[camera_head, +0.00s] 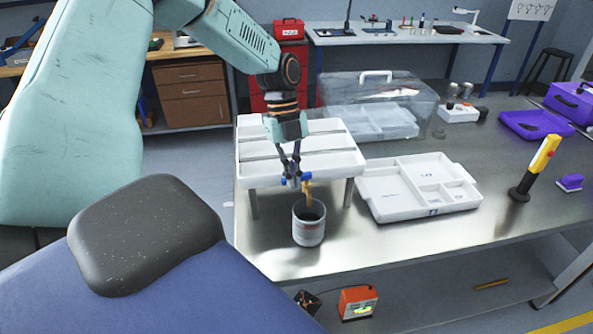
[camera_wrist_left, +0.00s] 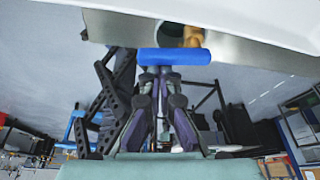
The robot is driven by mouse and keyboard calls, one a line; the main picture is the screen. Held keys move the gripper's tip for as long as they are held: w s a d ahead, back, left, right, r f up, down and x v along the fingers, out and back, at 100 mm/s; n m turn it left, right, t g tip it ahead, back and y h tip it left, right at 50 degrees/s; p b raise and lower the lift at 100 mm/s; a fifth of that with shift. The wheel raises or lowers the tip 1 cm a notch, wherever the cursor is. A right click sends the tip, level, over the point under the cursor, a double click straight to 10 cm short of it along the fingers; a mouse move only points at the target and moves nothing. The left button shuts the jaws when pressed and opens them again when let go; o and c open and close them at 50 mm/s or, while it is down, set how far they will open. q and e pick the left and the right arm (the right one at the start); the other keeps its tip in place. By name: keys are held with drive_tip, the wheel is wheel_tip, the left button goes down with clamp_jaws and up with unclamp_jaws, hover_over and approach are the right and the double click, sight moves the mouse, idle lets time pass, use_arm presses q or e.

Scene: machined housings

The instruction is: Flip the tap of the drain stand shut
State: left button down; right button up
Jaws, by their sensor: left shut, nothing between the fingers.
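The drain stand (camera_head: 345,163) is a white ribbed tray on legs at the left end of the steel table. Its tap has a blue handle (camera_head: 308,178), lying crosswise, and a brass-coloured part (camera_head: 307,194) reaching down towards a grey can (camera_head: 309,234). I cannot tell whether liquid runs from it. My left gripper (camera_head: 293,181) is shut and empty, pointing down at the handle. In the left wrist view the closed fingertips (camera_wrist_left: 161,72) meet the edge of the blue handle (camera_wrist_left: 175,57); contact is unclear. The brass part (camera_wrist_left: 193,37) is beyond it. My right gripper is out of view.
A white divided tray (camera_head: 411,208) lies right of the stand. A clear lidded case (camera_head: 340,92) stands behind. A yellow-and-black tool (camera_head: 537,166) and purple boxes (camera_head: 527,125) are at the right. The table front between can and tool is clear.

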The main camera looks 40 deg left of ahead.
use_arm(q)
drive_tip(key=shift+w+a, duration=0.15)
drive_tip(key=shift+a, duration=0.25)
idle(0.6)
drive_tip(key=shift+d+p, duration=0.15)
drive_tip(key=shift+p, duration=0.15)
